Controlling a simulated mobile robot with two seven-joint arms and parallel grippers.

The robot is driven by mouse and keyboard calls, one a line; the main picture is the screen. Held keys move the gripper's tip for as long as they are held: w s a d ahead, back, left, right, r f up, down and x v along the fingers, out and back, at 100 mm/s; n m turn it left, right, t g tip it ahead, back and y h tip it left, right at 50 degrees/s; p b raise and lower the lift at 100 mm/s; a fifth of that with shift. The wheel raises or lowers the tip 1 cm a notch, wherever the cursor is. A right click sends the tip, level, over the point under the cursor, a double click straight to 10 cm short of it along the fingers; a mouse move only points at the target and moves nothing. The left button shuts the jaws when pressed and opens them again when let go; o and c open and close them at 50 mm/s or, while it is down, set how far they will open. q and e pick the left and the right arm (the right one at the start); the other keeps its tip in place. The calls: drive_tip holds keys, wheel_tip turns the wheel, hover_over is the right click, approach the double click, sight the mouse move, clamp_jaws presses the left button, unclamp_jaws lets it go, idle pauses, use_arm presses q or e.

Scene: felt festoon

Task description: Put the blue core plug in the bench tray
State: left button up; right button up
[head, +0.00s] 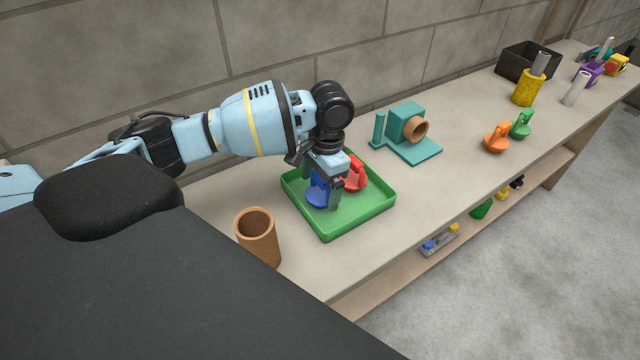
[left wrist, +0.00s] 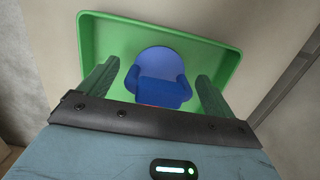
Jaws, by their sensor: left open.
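The blue core plug (head: 317,191) sits inside the green bench tray (head: 348,225), towards its left side. In the left wrist view the blue plug (left wrist: 160,75) lies on the floor of the green tray (left wrist: 220,60), between the two fingers and apart from them. My left gripper (head: 335,195) is open and points down into the tray, around the plug. A red plug (head: 355,175) stands in the tray to the right, partly hidden by the gripper. My right gripper is not in view.
A brown cup (head: 257,238) stands left of the tray. A teal fixture with a brown ring (head: 405,130) is beyond it. Orange (head: 496,138) and green (head: 521,125) plugs, a yellow holder (head: 527,90) and a dark box (head: 527,60) stand farther right. The bench front is clear.

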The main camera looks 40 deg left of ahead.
use_arm(q)
wheel_tip(320, 180, up, 12)
drive_tip(key=w, duration=0.1)
drive_tip(key=shift+w+d+f+p, duration=0.15)
drive_tip(key=shift+d+p, duration=0.15)
drive_tip(key=shift+p, duration=0.15)
